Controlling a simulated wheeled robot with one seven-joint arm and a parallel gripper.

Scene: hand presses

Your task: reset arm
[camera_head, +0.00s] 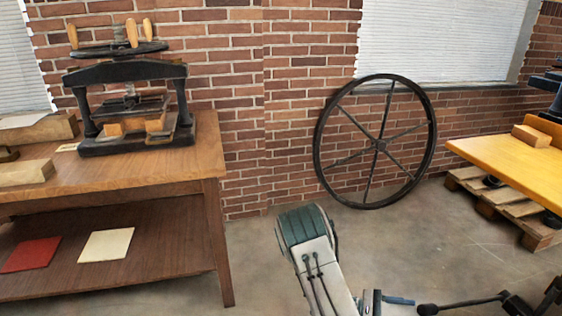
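My arm (316,262) shows at the bottom centre, a pale link with a dark green rounded end and two dark cables. It stands over the open floor and seems to touch nothing there. I cannot make out my gripper's fingers; the arm runs out of the bottom edge. Dark rods and a blue piece show at the bottom right, partly cut off, and I cannot tell what they are.
A wooden table (204,161) with a black hand press (125,73) stands at left. A spoked wheel (430,140) leans against the brick wall. A yellow-topped table (500,158) stands at right near a pallet (503,203). The floor between the tables is largely clear.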

